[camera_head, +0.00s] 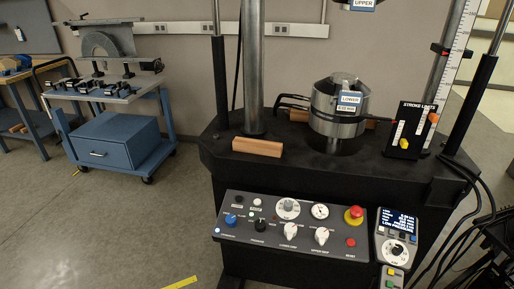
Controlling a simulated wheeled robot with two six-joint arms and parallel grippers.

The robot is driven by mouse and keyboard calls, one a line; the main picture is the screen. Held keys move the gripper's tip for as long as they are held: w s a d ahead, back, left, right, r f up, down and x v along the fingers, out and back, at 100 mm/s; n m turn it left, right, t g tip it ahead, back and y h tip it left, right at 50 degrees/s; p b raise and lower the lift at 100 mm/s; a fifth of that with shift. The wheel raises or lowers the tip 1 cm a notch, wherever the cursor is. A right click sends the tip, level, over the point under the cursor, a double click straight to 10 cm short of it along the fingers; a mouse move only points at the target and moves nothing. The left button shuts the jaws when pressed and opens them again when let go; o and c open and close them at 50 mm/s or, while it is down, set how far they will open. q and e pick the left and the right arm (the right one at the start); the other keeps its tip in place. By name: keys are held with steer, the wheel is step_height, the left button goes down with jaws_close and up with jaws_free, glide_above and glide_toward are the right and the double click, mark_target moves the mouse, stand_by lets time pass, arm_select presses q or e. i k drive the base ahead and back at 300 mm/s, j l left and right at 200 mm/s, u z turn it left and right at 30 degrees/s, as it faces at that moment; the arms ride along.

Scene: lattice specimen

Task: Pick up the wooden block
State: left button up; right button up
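A wooden block (257,147), long, reddish-brown and rectangular, lies flat on the black machine table (222,147) near its front left edge. It sits just in front of a thick metal column. More wooden pieces show partly behind the steel lower grip (338,128), one at its left (298,115) and one at its right (371,123). The lower grip hides part of them. Neither of my grippers is in view.
A control panel (270,238) with knobs and a red stop button (354,215) is below the table's front. A stroke-limits box (407,130) and cables are at the right. A blue cart (118,138) stands at the left. Floor at lower left is mostly clear.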

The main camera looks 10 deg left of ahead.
mark_target(272, 149)
steer(key=i+j+z, duration=0.25)
steer(key=j, duration=0.2)
steer(key=i+j+z, duration=0.1)
steer(key=j+z, duration=0.15)
steer(key=j, duration=0.2)
steer(key=i+j+z, duration=0.1)
steer(key=j+z, duration=0.15)
steer(key=j, duration=0.25)
steer(key=j+z, duration=0.3)
steer(key=j, duration=0.25)
steer(key=i, duration=0.05)
